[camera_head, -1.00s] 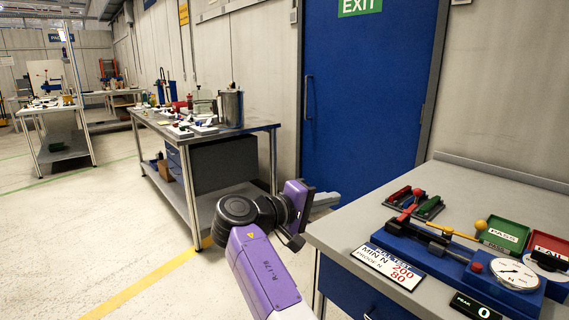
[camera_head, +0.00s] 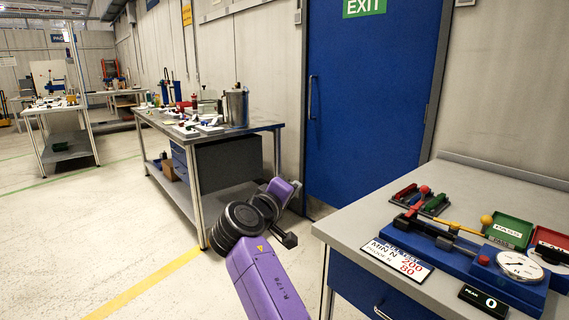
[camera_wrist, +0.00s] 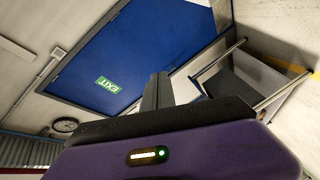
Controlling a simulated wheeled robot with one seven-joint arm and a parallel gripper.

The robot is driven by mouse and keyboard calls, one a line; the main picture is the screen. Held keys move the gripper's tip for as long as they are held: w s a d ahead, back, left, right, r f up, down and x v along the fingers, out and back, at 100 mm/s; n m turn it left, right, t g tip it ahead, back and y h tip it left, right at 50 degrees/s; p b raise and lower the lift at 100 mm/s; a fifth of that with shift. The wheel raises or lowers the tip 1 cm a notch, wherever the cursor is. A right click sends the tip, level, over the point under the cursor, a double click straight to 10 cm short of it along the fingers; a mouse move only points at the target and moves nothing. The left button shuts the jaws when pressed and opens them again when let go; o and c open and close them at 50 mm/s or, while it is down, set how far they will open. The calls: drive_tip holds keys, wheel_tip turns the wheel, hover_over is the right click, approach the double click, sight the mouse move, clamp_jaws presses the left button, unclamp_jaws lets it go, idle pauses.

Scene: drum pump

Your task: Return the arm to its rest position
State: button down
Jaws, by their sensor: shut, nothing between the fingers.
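My gripper (camera_wrist: 157,80) shows in the wrist view as two dark fingers close together, shut with nothing between them. It points toward the blue exit door, clear of any object. In the head view my purple arm is folded in the lower middle, over the floor gap left of the near bench.
The near bench (camera_head: 480,178) at right holds a blue test fixture (camera_head: 440,255) with a round gauge (camera_head: 519,266), a green tray (camera_head: 509,232) and a red tray (camera_head: 550,240). Another bench (camera_head: 262,126) stands behind my arm. The blue door (camera_head: 365,100) is at the back. Open floor (camera_head: 90,225) lies left.

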drive_tip(key=s+a+f+n+t+y, duration=0.1)
drive_tip(key=s+a+f+y, duration=0.1)
drive_tip(key=s+f+y, duration=0.35)
drive_tip(key=s+a+f+t+y, duration=0.1)
drive_tip(key=s+f+y, duration=0.15)
drive_tip(key=f, duration=0.65)
drive_tip(key=s+d+f+m+y, duration=0.15)
drive_tip(key=s+f, duration=0.25)
drive_tip(key=s, duration=0.4)
drive_tip(key=s+d+f+y, duration=0.2)
drive_tip(key=s+d+f, duration=0.1)
drive_tip(key=s, duration=0.5)
drive_tip(key=s+d+m+g+h, duration=0.15)
drive_tip(key=s+d, duration=0.35)
drive_tip(key=s, duration=0.8)
drive_tip(key=s+d+m+h, duration=0.1)
drive_tip(key=s+d+m, duration=0.35)
drive_tip(key=s, duration=0.85)
drive_tip(key=s+d+m+h, duration=0.1)
drive_tip(key=s+d+h, duration=0.1)
drive_tip(key=s+d, duration=0.8)
drive_tip(key=s+a+r+p, duration=0.1)
drive_tip(key=s+r+p, duration=0.1)
drive_tip(key=r+p, duration=0.4)
drive_tip(key=s+a+r+p, duration=0.1)
drive_tip(key=a+r+p, duration=0.1)
drive_tip(key=r+p, duration=0.5)
drive_tip(key=shift+s+r+g, duration=0.2)
drive_tip(key=shift+s+g, duration=0.15)
